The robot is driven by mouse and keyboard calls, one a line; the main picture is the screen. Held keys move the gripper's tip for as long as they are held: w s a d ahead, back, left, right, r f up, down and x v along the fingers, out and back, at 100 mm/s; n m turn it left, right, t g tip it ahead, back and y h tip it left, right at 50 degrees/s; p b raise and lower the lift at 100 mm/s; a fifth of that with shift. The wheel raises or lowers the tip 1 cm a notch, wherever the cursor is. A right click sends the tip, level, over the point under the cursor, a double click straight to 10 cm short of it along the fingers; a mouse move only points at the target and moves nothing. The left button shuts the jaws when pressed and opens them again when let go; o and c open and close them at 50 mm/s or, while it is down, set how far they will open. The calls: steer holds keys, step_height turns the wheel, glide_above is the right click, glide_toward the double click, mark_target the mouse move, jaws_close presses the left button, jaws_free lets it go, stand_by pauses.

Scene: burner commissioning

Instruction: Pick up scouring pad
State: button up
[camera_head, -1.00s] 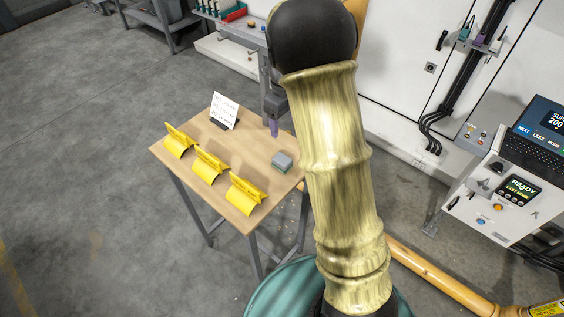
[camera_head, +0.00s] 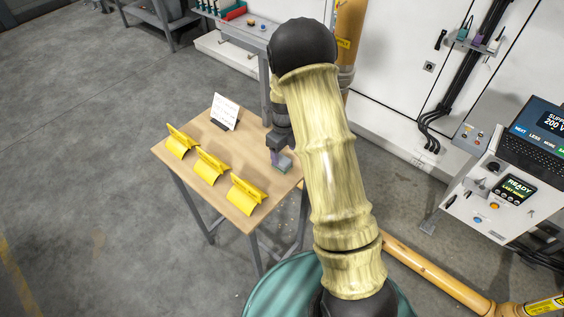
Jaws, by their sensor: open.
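The scouring pad (camera_head: 284,165) is a small grey block with a greenish lower part, lying on the right side of the wooden table (camera_head: 222,140). My gripper (camera_head: 276,157) is a dark grey tool with purplish fingers, pointing down over the pad. Its fingertips are at or just above the pad's left part and cover some of it. The jaws are open. I cannot tell whether the fingers touch the pad or straddle it.
Several yellow holders (camera_head: 210,167) stand in a row along the table's front left. A white sign (camera_head: 224,110) stands at the back. A control console (camera_head: 506,185) is at the right, with a white cabinet (camera_head: 400,75) behind.

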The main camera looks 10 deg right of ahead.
mark_target(282, 160)
steer(key=shift+w+a+f+p, duration=0.15)
steer(key=shift+f+p, duration=0.45)
steer(key=shift+f, duration=0.75)
steer(key=shift+w+a+f+p, duration=0.1)
steer(key=shift+f+p, duration=0.45)
steer(key=shift+f, duration=0.75)
steer(key=shift+s, duration=0.15)
steer(key=shift+c, duration=0.3)
steer(key=c, duration=1)
